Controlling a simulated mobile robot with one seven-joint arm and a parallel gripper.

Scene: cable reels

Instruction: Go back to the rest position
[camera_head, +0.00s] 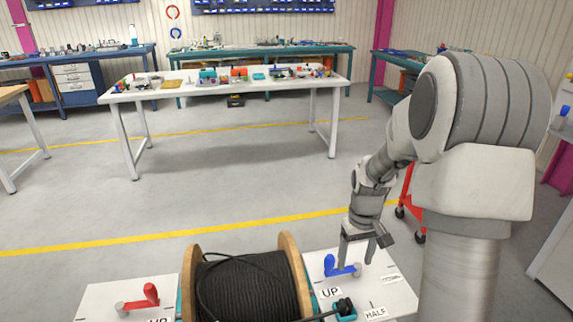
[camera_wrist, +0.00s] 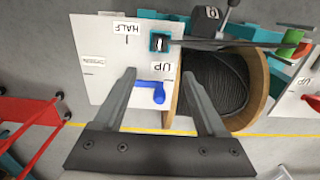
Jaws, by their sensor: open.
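My gripper (camera_head: 364,249) hangs pointing down over the white panel on the right of the cable reel. In the wrist view its two fingers (camera_wrist: 158,84) are spread apart with nothing held between them. A blue lever (camera_head: 341,267) stands on that panel just beside the fingertips. In the wrist view the blue lever (camera_wrist: 151,91) lies in the gap between the fingers; I cannot tell if a finger touches it. The reel (camera_head: 288,252), with wooden flanges and black cable (camera_head: 247,289), stands left of the gripper.
A red lever (camera_head: 140,299) sits on the white panel left of the reel. Labels UP (camera_head: 330,293) and HALF (camera_head: 375,313) mark the right panel. A red cart (camera_head: 408,194) stands behind my arm. A white table (camera_head: 225,86) stands farther back, with open floor before it.

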